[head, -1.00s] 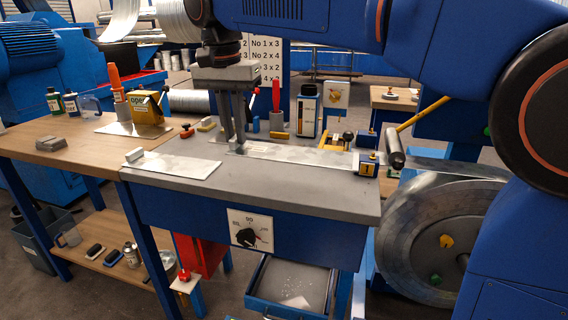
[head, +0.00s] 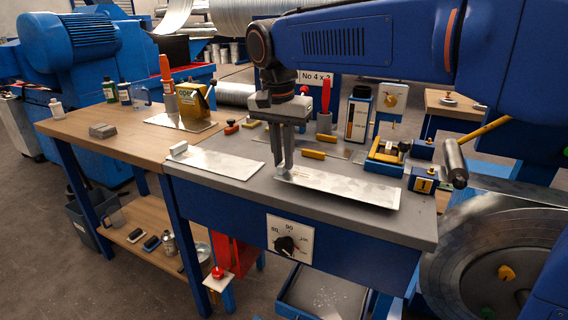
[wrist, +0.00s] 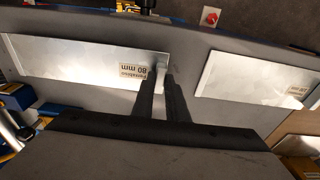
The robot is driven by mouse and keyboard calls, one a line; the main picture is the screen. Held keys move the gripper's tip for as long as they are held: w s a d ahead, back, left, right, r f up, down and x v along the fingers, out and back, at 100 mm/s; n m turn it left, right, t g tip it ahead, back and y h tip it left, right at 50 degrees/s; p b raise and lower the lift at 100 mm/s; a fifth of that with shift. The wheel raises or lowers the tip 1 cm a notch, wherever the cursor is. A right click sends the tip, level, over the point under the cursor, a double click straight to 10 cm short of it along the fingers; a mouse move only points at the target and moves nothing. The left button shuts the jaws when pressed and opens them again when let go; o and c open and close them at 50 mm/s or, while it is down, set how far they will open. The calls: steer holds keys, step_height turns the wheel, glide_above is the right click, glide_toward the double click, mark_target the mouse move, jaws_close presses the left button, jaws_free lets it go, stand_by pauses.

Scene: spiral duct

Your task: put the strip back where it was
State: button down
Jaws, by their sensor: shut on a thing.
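A flat grey metal strip (head: 340,187) is over the right half of the grey bench top, near its front edge. My gripper (head: 284,170) is shut on the small grip block at the strip's left end. In the wrist view the strip (wrist: 75,57) runs left from my fingers (wrist: 161,85), its 80 mm label (wrist: 137,71) beside them. I cannot tell whether the strip touches the bench. A second, similar strip (head: 215,161) with a pale end block lies on the bench left of my gripper, apart from it; it also shows in the wrist view (wrist: 258,78).
A dial (head: 288,240) is on the bench front.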

steer(key=shift+f, duration=1.1)
steer(key=c, duration=1.7)
jaws_free()
steer(key=shift+c, duration=0.2)
step_height(320, 180, up, 12)
steer(key=s, duration=0.1)
steer(key=shift+s+a, duration=0.15)
steer(key=shift+a, duration=0.15)
steer(key=shift+s, duration=0.1)
